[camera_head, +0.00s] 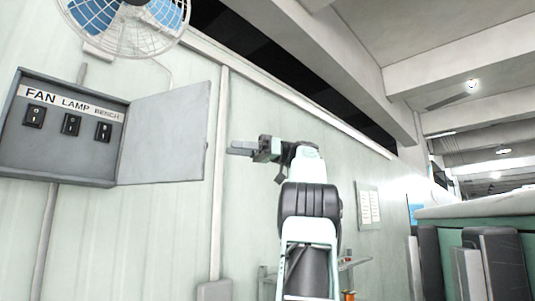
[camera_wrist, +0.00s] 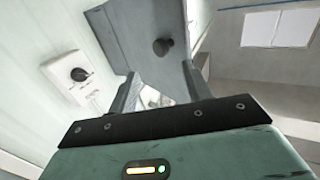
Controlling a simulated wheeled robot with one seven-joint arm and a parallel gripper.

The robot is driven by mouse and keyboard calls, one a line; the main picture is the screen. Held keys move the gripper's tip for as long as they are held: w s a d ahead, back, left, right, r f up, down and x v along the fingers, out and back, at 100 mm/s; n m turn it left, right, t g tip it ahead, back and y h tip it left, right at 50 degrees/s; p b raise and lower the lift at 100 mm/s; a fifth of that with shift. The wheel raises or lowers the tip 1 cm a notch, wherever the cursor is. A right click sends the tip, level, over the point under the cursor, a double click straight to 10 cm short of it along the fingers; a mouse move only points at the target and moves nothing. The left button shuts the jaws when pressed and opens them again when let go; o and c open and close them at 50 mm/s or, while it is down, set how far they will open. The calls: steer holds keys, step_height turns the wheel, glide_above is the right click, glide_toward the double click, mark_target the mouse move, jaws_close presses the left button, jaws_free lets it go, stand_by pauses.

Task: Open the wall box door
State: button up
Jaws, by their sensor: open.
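The grey wall box (camera_head: 60,160) is at the left in the head view, with its inside showing. Its grey door (camera_head: 160,140) stands open, swung out to the right from the box's right side. My gripper (camera_head: 232,148) is just right of the door's free edge, open and apart from it in the head view. In the wrist view a grey panel, seemingly the door (camera_wrist: 125,30), carries a dark round knob (camera_wrist: 162,46). The knob lies beyond my open fingertips (camera_wrist: 160,72), with nothing held between them.
Inside the box are three black switches (camera_head: 72,124) under FAN, LAMP and BENCH labels. A caged fan (camera_head: 125,25) hangs above. A white plate with a black dial (camera_wrist: 75,77) is on the wall in the wrist view.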

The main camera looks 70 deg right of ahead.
steer(key=p+v, duration=0.1)
steer(key=v, duration=0.7)
steer(key=shift+s+p, duration=0.25)
steer(key=shift+p, duration=0.05)
steer(key=shift+r, duration=0.1)
stand_by(0.3)
